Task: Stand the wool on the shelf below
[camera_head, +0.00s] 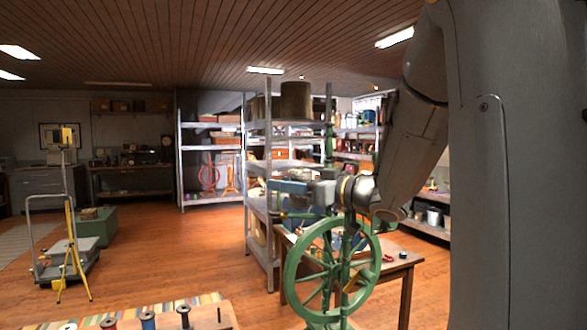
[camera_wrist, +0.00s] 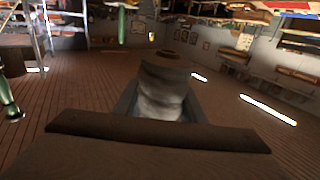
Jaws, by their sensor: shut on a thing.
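My gripper (camera_head: 288,187) reaches in from the right, level with the middle metal shelf unit (camera_head: 268,150). In the wrist view my gripper (camera_wrist: 160,108) is shut on a pale grey-white roll, apparently the wool (camera_wrist: 161,92), with a blue-grey finger on each side. A brown cap or end shows at its far side (camera_wrist: 166,54). The wool cannot be made out clearly in the head view. The wrist view appears upside down, with the slatted ceiling at the bottom. Which shelf board is the one below cannot be told.
A green spinning wheel (camera_head: 332,268) stands close in front, under my arm. A wooden table (camera_head: 398,267) with small items is behind it. A yellow tripod (camera_head: 70,240) and a trolley (camera_head: 62,268) stand at left. Open floor (camera_head: 180,245) lies between.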

